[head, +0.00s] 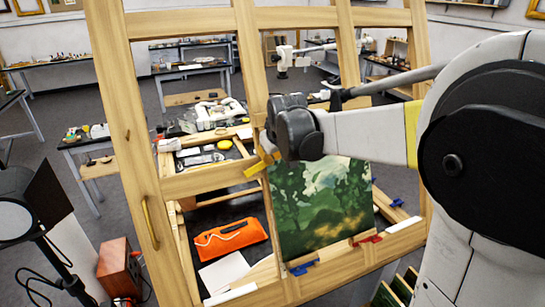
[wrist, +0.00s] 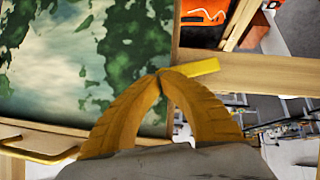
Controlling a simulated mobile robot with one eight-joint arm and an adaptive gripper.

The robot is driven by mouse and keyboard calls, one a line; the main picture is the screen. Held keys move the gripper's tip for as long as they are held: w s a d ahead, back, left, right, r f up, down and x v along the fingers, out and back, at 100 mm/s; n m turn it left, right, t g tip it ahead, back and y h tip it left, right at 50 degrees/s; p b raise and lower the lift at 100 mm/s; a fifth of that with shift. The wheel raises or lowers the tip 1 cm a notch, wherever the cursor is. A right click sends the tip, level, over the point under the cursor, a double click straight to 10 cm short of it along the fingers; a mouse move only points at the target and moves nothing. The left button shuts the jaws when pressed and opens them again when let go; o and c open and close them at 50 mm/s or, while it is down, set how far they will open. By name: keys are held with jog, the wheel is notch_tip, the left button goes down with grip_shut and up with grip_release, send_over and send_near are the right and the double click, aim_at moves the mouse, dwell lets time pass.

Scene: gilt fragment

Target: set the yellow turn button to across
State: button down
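The yellow turn button (wrist: 202,67) is a short flat bar on the wooden frame (wrist: 262,75), at the painting's edge. In the wrist view it sticks out right of my fingertips, slightly tilted. In the head view the button (head: 255,170) shows beside the painting's upper left corner, also slanted. My gripper (wrist: 158,74) has its two orange-yellow fingers closed together at the tips, right at the button's near end. Whether the tips touch or pinch it cannot be told. The green landscape painting (head: 318,208) sits in the frame; my wrist covers its upper edge in the head view.
A blue turn button (head: 302,268), a red one (head: 367,238) and another blue one (head: 397,203) sit around the painting. An orange pouch (head: 230,240) and white paper (head: 224,272) lie behind the frame. A lamp (head: 20,220) stands at left.

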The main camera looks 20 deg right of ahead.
jog(key=shift+a+f, duration=0.1)
jog(key=shift+f, duration=0.05)
dwell(0.8)
jog(key=shift+s+a+f+b, duration=0.2)
jog(key=shift+a+f+b, duration=0.1)
jog(key=shift+a, duration=0.3)
jog(key=shift+r, duration=0.2)
jog(key=w+a+r+p+v, duration=0.1)
jog(key=w+a+v, duration=0.1)
jog(key=v, duration=1)
jog(key=shift+s+r, duration=0.25)
jog(key=shift+r, duration=0.05)
